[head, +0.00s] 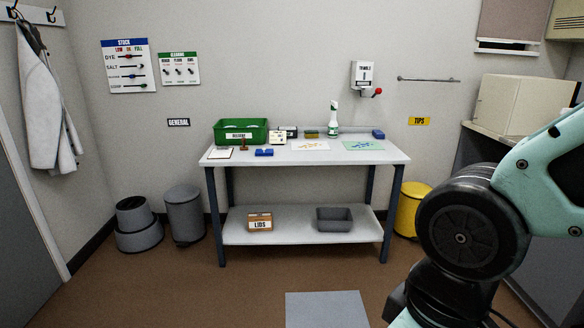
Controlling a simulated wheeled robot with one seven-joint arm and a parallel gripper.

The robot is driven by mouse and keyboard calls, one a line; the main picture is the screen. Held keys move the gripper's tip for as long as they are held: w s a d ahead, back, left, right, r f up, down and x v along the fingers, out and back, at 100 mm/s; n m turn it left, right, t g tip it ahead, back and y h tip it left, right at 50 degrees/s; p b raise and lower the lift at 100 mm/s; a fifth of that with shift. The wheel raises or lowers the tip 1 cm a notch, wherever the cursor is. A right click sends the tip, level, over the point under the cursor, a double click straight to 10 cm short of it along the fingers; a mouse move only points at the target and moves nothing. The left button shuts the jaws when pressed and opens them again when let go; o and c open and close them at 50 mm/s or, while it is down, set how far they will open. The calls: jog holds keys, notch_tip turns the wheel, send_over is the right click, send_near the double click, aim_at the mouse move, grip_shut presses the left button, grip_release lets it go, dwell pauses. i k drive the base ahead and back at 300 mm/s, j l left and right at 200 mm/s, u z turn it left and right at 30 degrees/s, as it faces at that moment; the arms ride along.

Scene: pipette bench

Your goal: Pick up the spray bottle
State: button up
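The spray bottle (334,119) is white with a green label. It stands upright near the back edge of the white bench top (290,158), right of centre, below the wall dispenser. My arm shows large at the right of the head view, on the near side of the bench and well apart from the bottle. My gripper is outside the picture, so its state does not show. Nothing hides the upper part of the bottle.
A green bin (241,131) stands left on the bench. The lower shelf (290,229) holds an orange box and a grey tray. Open floor lies before the bench, with a grey mat (327,308).

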aim_at(333, 127)
jog(key=i, duration=4.25)
